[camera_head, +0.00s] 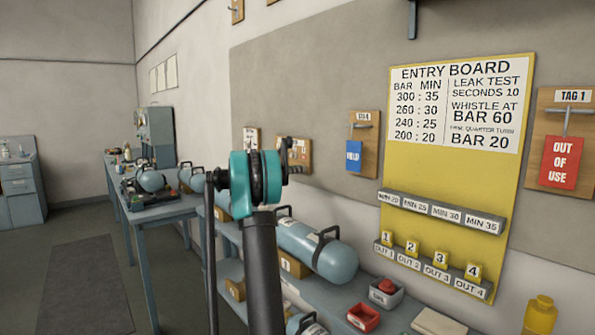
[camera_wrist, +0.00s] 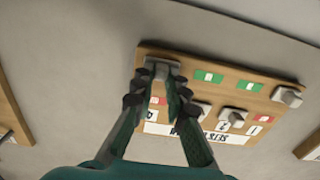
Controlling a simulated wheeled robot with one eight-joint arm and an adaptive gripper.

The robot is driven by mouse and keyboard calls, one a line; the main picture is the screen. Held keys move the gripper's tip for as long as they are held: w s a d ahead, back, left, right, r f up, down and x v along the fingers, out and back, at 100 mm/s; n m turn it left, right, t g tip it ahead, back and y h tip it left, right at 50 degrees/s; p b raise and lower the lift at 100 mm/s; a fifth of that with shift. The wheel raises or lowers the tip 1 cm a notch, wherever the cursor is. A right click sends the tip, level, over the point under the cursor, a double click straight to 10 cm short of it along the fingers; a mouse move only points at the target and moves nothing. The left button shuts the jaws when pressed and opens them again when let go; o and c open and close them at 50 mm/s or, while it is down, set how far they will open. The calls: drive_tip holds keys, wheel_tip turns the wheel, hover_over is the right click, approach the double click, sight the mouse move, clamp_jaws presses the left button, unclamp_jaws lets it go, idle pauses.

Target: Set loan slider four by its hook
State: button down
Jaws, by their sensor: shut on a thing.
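A wooden slider board (camera_wrist: 180,60) fills the middle of the wrist view, with its lettering upside down. My gripper (camera_wrist: 158,86) is shut on the grey slider block (camera_wrist: 162,69) at the board's left end, by the upper edge in this picture. A red patch (camera_wrist: 157,101) shows below that block. The far-right block (camera_wrist: 286,96) also sits high, with red below it. Two middle blocks, one being (camera_wrist: 232,117), sit low with green patches above. My fingers hide part of the board. In the head view, my arm covers part of the board (camera_head: 303,150).
A yellow entry board (camera_head: 455,170) with numbered tags hangs on the right. Tag boards (camera_head: 364,130) hang beside it. Blue cylinders (camera_head: 320,250) lie on the bench below, with a red tray (camera_head: 364,317) and a red button. Floor on the left is open.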

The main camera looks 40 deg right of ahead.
sight(304, 155)
wheel_tip(304, 155, up, 6)
drive_tip(key=shift+f, duration=0.15)
drive_tip(key=c, duration=1.6)
unclamp_jaws()
drive_tip(key=shift+o, duration=0.3)
drive_tip(key=shift+a, duration=0.3)
drive_tip(key=a, duration=1.1)
drive_tip(key=shift+s+a, duration=0.2)
drive_tip(key=shift+s, duration=0.25)
